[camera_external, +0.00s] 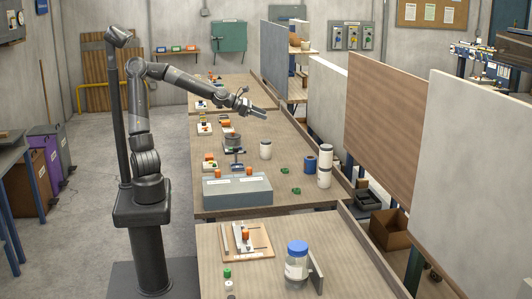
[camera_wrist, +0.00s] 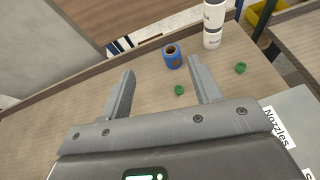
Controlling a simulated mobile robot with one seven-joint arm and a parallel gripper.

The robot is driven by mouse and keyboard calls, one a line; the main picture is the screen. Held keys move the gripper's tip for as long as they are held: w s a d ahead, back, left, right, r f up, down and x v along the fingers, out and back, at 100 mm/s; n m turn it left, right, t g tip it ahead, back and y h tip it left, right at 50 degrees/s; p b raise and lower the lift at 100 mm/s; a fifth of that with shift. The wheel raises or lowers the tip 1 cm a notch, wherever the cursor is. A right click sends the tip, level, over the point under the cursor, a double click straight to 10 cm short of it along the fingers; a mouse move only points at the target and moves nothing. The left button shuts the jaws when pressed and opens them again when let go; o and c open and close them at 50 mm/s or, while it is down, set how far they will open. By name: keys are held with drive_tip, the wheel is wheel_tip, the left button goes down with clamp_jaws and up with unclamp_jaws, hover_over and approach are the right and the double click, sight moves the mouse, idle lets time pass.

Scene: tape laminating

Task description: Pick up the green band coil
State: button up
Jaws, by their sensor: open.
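Two small green coils lie on the wooden table, one (camera_external: 283,170) farther back and one (camera_external: 296,190) nearer the front. In the wrist view, one green coil (camera_wrist: 179,90) lies between and below the line of my fingertips, close to the right finger. The other green coil (camera_wrist: 240,68) lies outside the right finger. I cannot tell which of them is the band coil meant. My gripper (camera_wrist: 160,68) is open with nothing between its fingers. In the external view my gripper (camera_external: 258,112) hangs above the table, apart from both coils.
A blue roll (camera_external: 309,163) stands near the coils; it also shows beyond my fingers (camera_wrist: 172,56). White canisters (camera_external: 324,178) stand beside it. A grey box (camera_external: 237,190) labelled Nozzles fills the table's front left. Tall panels (camera_external: 385,100) line the right side.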

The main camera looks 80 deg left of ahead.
drive_tip(key=a+r, duration=0.1)
approach(281, 173)
drive_tip(key=shift+n, duration=0.3)
drive_tip(key=shift+w+a+f, duration=0.1)
drive_tip(key=shift+w, duration=0.95)
drive_tip(key=shift+w+a+f, duration=0.1)
drive_tip(key=shift+w, duration=0.95)
drive_tip(key=w, duration=0.2)
drive_tip(key=w+d+f, duration=0.1)
drive_tip(key=w, duration=0.1)
drive_tip(key=shift+d, duration=0.1)
drive_tip(key=shift+w+f, duration=0.2)
drive_tip(key=shift+w, duration=0.3)
drive_tip(key=c, duration=1.1)
